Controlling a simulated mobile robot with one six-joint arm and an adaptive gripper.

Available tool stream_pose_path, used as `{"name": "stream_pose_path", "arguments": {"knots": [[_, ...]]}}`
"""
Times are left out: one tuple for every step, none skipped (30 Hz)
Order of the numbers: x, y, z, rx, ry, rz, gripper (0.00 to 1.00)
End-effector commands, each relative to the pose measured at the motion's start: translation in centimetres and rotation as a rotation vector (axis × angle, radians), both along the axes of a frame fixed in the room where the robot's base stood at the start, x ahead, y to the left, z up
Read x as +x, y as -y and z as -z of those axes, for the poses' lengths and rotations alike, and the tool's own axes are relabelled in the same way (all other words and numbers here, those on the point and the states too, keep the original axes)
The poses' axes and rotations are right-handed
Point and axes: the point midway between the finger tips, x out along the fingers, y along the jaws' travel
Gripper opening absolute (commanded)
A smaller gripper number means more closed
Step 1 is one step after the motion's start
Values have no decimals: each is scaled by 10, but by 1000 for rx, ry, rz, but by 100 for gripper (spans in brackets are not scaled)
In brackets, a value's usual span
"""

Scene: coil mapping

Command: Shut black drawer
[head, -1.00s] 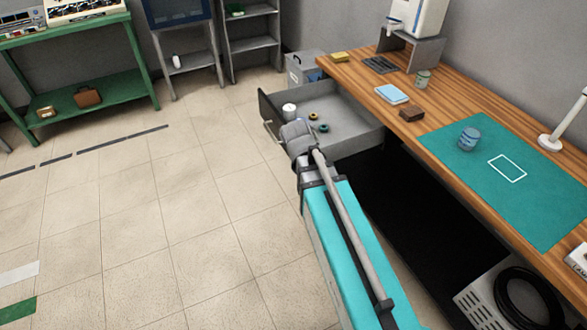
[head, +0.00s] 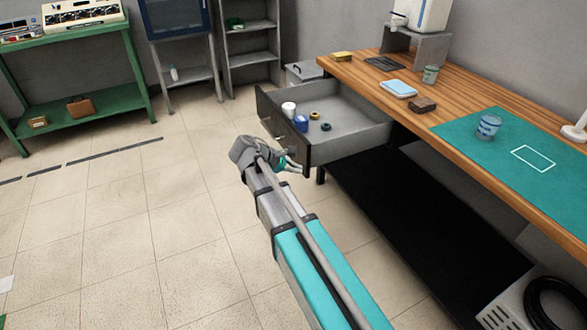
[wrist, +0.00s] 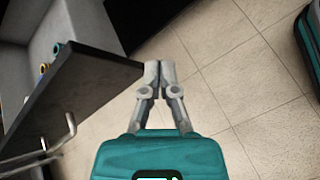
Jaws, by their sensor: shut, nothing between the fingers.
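The black drawer (head: 288,133) stands pulled out from under the wooden bench, its dark front facing left and its grey inside open to view. In the wrist view its dark front panel (wrist: 75,95) fills the left side, with a metal bar handle (wrist: 48,148) at lower left. My gripper (head: 298,168) is at the near end of the drawer front, low and outside it. In the wrist view my gripper (wrist: 158,68) is shut and empty, its tips by the panel's end edge. I cannot tell whether they touch it.
The drawer holds a white cylinder (head: 289,109), a blue item (head: 301,123) and small rolls (head: 316,115). The wooden bench (head: 455,98) bears a teal mat (head: 470,160) and a cup (head: 487,127). The tiled floor (head: 120,220) left of the drawer is clear.

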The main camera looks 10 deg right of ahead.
Motion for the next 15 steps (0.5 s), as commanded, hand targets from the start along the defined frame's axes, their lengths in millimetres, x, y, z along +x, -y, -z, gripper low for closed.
{"name": "stream_pose_path", "arguments": {"knots": [[9,-6,14,-34,-19,-26,0],[12,-9,16,-57,-31,-40,0],[16,-12,19,-87,-48,-60,0],[20,-15,21,-110,-61,-74,0],[23,-18,23,-132,-73,-89,0],[27,-22,25,-162,-91,-107,0],[30,-25,27,-185,-103,-118,0],[33,-28,29,-207,-116,-130,0],[37,-33,32,-238,-134,-146,0],[40,-36,33,-262,-147,-158,0],[43,-40,35,-284,-160,-169,0],[47,-44,38,-314,-178,-183,0],[50,-48,39,-337,-191,-193,0],[53,-52,41,-361,-205,-202,0],[56,-58,43,-392,-221,-215,0]]}}
